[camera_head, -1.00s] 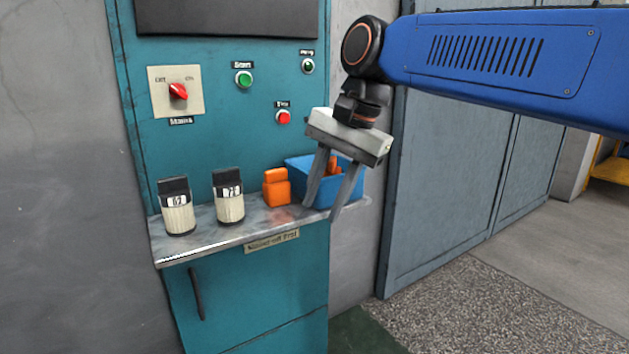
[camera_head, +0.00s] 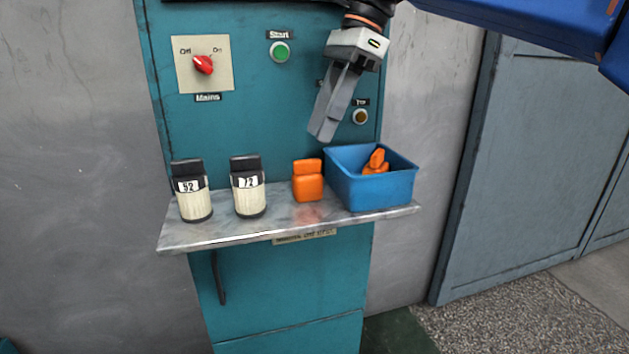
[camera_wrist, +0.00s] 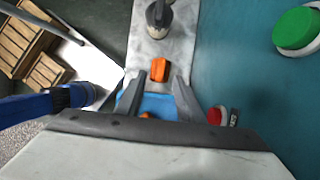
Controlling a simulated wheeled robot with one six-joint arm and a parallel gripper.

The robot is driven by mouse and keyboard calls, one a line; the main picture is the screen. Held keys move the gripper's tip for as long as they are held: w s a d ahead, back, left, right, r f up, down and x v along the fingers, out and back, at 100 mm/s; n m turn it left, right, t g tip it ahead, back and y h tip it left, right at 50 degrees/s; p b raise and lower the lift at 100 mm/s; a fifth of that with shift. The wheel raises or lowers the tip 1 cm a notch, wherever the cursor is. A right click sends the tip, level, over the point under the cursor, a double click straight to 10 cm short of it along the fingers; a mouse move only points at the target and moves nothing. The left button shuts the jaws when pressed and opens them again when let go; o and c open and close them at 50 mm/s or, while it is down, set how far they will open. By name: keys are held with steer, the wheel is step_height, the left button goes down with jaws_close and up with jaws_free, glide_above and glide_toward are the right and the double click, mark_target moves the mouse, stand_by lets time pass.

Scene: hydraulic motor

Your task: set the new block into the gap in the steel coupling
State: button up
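An orange block (camera_head: 307,181) with a narrower top stands on the metal shelf, left of a blue bin (camera_head: 370,190). It also shows in the wrist view (camera_wrist: 160,69), beyond the fingertips. Another orange piece (camera_head: 376,161) lies in the bin; whether either is the new block I cannot tell. My gripper (camera_head: 323,137) is above the shelf, in front of the teal cabinet, pointing down. In the wrist view its two fingers (camera_wrist: 158,84) stand apart with nothing held, the blue bin showing between them. The steel coupling is in neither view.
Two black-capped jars (camera_head: 193,191) (camera_head: 248,186) stand on the shelf (camera_head: 275,218) left of the block. The teal cabinet carries a red mains switch (camera_head: 203,64) and a green start button (camera_head: 281,51). Grey doors (camera_head: 520,160) stand at the right. Wooden crates (camera_wrist: 30,45) show in the wrist view.

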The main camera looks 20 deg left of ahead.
mark_target(308, 160)
steer(key=shift+x, duration=3)
steer(key=shift+w, duration=0.1)
jaws_close()
